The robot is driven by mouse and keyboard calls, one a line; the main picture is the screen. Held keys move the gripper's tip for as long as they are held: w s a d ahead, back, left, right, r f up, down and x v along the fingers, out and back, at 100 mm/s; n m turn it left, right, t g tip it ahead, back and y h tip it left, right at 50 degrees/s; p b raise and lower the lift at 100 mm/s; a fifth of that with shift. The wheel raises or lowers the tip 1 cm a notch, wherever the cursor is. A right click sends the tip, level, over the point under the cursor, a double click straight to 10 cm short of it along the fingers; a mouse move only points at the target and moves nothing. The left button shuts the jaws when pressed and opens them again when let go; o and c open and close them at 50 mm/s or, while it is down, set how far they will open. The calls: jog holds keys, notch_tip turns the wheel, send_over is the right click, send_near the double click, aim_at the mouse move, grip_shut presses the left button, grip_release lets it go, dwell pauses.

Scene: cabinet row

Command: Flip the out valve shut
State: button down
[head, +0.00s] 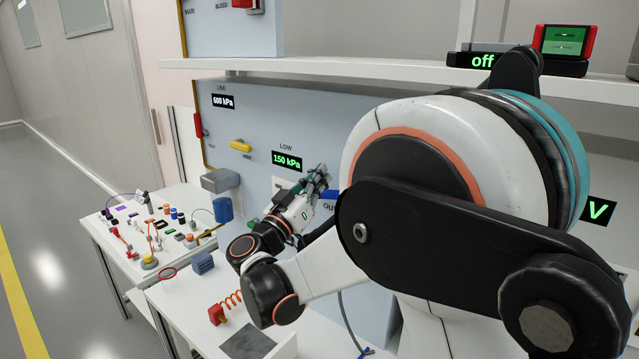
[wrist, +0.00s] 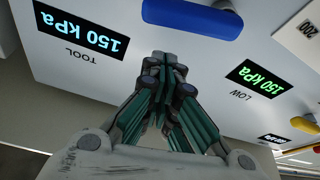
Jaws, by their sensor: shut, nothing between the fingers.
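The out valve has a blue handle (head: 330,194), partly hidden by my arm in the head view, next to the "OUT" lettering on the pale blue panel (head: 262,120). In the wrist view the blue handle (wrist: 195,17) runs roughly crosswise at the top edge, and its upper part is cut off. My gripper (head: 322,171) is at the panel, close to the handle. In the wrist view the fingertips of my gripper (wrist: 165,58) are together and empty, just below the handle in the picture. A gap shows between them and the handle; I cannot tell the depth.
The LOW display (head: 287,161) and the TOOL display (wrist: 80,33) both read 150 kPa; the LINE display (head: 223,101) reads 600 kPa. A yellow handle (head: 240,146) is on the panel's left. A shelf (head: 400,72) juts out above. A cluttered table (head: 112,250) stands at left.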

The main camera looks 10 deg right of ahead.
jog(key=r+p+v, duration=0.1)
jog(key=v, duration=0.8)
jog(key=shift+s+a, duration=0.35)
jog(key=shift+a, duration=0.05)
jog(key=shift+r, duration=0.1)
